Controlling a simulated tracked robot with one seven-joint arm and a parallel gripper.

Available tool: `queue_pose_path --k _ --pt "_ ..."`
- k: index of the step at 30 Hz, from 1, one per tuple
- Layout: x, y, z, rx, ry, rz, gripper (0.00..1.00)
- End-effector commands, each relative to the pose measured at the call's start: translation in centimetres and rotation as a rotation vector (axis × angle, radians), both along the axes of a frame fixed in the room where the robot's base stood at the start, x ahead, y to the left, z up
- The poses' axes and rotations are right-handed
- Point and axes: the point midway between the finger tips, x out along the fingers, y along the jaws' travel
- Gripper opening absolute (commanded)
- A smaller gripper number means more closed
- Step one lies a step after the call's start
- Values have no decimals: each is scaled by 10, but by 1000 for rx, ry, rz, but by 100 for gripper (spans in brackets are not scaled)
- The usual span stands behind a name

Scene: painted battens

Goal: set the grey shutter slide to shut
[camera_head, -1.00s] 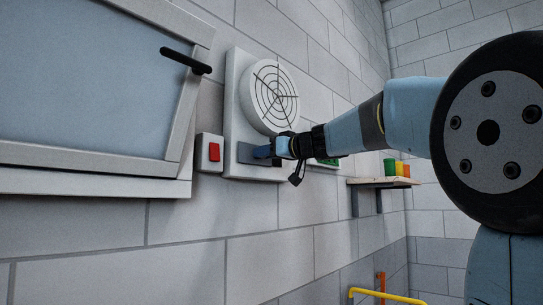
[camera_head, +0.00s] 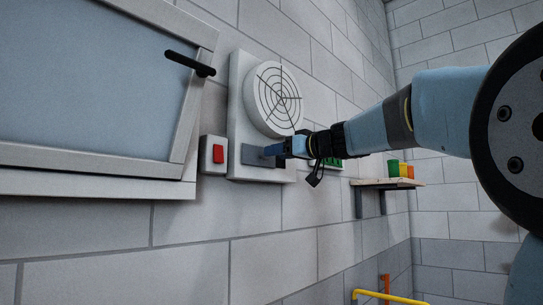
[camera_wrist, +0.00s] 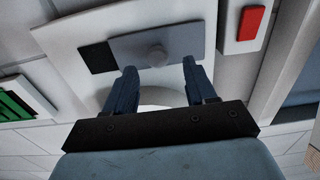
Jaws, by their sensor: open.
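The grey shutter slide (camera_head: 259,156) is a flat plate low on the white fan panel (camera_head: 236,95), below the round fan grille.
A red switch (camera_head: 218,154) in a white box sits left of the panel. Further left is a framed window (camera_head: 85,80) with a black handle (camera_head: 190,63). A shelf (camera_head: 385,184) with coloured blocks and a yellow rail (camera_head: 385,296) are to the right.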

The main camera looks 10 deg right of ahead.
Motion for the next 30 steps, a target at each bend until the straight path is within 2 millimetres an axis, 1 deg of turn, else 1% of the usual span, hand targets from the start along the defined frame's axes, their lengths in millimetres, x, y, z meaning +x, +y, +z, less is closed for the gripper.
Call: queue_pose_path --k 1,9,15,20,30 --pt "-10 -6 1 0 -2 -2 56" --pt "-52 -35 0 1 -2 -1 56" --pt "-72 -48 0 -1 -1 1 56" --pt "-77 -53 -1 1 1 0 56" --pt "-78 -53 -1 0 0 1 56"
